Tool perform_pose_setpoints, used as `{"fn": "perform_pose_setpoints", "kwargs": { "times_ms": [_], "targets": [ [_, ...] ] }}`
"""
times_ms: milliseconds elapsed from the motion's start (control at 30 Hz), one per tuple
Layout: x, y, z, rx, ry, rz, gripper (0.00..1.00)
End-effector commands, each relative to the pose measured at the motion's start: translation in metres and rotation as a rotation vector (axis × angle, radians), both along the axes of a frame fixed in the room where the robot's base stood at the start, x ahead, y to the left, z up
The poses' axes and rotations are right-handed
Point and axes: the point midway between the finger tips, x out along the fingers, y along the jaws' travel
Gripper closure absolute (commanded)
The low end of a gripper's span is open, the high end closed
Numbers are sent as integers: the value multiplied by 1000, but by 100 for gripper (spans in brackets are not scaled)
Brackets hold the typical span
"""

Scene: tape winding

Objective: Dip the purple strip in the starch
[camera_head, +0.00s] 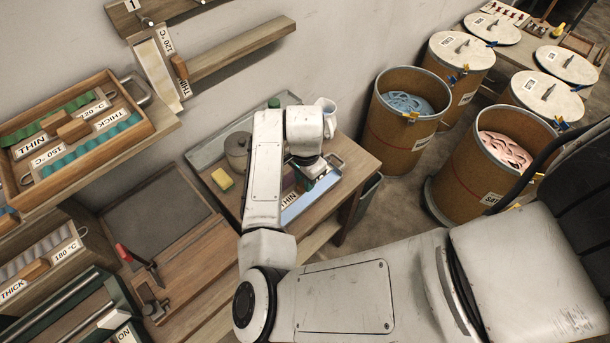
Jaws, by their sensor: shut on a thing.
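My gripper (312,172) hangs over a shallow tray (297,210) on the small wooden table, with its fingers pointing down. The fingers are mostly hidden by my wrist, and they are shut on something. A dark purple piece (289,182), seemingly the purple strip, shows just left of the fingers. I cannot tell whether it touches the tray's contents. The tray has a pale bluish surface and a label reading THIN. Which vessel holds the starch is not clear.
Wooden racks (75,135) with green rolls are at left. Open drums (407,110) stand at right, past the table.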

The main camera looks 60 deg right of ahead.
Motion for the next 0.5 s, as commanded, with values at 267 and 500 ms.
{"fn": "perform_pose_setpoints", "kwargs": {
  "times_ms": [267,500],
  "targets": [
    [0,0,-24,0,0,0,99],
    [0,0,-41,0,1,0,99]
  ]
}}
